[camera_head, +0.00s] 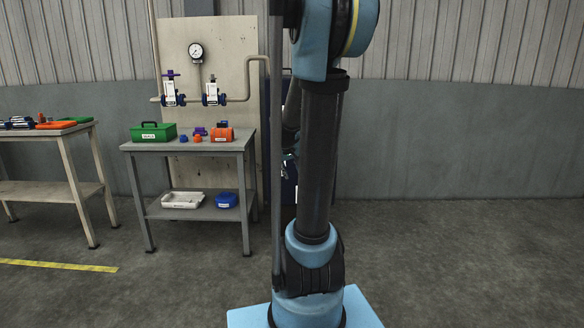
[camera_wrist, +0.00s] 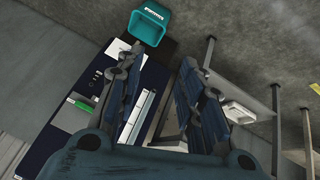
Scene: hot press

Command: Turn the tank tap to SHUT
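Two taps sit side by side on a pale pipe at the back panel in the head view. The left tap (camera_head: 171,91) has a purple handle on top and a white tag. The right tap (camera_head: 212,93) has a white tag and blue flanges. The tags are too small to read, so I cannot tell which is the tank tap or how either is set. My gripper (camera_wrist: 157,58) is open and empty in the wrist view, its two fingers well apart. Neither tap shows in the wrist view.
A pressure gauge (camera_head: 196,51) hangs above the taps. A grey table (camera_head: 188,146) below bears a green box (camera_head: 153,132) and an orange box (camera_head: 221,135). A teal bin (camera_wrist: 147,27) and a dark cabinet (camera_wrist: 152,76) lie beyond my fingers. Floor at right is clear.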

